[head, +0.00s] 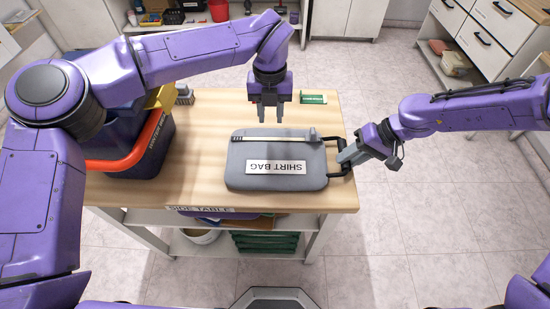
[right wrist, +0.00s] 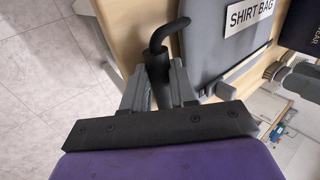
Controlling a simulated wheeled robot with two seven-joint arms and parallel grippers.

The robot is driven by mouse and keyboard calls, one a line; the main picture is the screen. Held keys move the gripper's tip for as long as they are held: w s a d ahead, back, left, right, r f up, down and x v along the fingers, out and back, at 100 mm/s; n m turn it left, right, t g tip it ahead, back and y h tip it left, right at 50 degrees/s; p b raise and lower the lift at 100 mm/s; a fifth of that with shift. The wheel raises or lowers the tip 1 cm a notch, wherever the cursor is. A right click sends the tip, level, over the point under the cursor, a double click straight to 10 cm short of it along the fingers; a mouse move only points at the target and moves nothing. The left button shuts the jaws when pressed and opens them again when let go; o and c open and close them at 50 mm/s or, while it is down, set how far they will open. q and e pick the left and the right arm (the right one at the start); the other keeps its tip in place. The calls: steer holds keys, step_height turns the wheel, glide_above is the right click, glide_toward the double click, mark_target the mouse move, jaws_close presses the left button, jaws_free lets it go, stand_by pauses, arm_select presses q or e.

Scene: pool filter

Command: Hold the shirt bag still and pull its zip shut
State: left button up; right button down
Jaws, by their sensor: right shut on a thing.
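The grey shirt bag (head: 240,170) lies flat on the table, its white "SHIRT BAG" label facing up. Its zip (head: 275,138) runs along the far edge as a pale strip, with a small upright pull (head: 312,134) near the right end. A black handle (head: 338,157) sticks out from the bag's right side. My right gripper (head: 347,157) is shut on this handle; the right wrist view shows the handle (right wrist: 160,55) between its fingers. My left gripper (head: 266,112) points down beyond the bag's far edge, fingers apart and empty, left of the pull.
The wooden side table (head: 205,110) carries a dark blue and orange bin (head: 150,145) on the left, a small brush-like item (head: 184,95) and a green holder (head: 313,98) at the back. Shelves with a green crate (head: 265,242) are below. Open floor lies to the right.

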arm_select(q)
glide_above(312, 130)
steer(key=shift+d, duration=0.1)
step_height(312, 130, down, 4)
steer(key=shift+d+r, duration=0.1)
steer(key=shift+r, duration=0.1)
steer(key=shift+f, duration=0.7)
jaws_close()
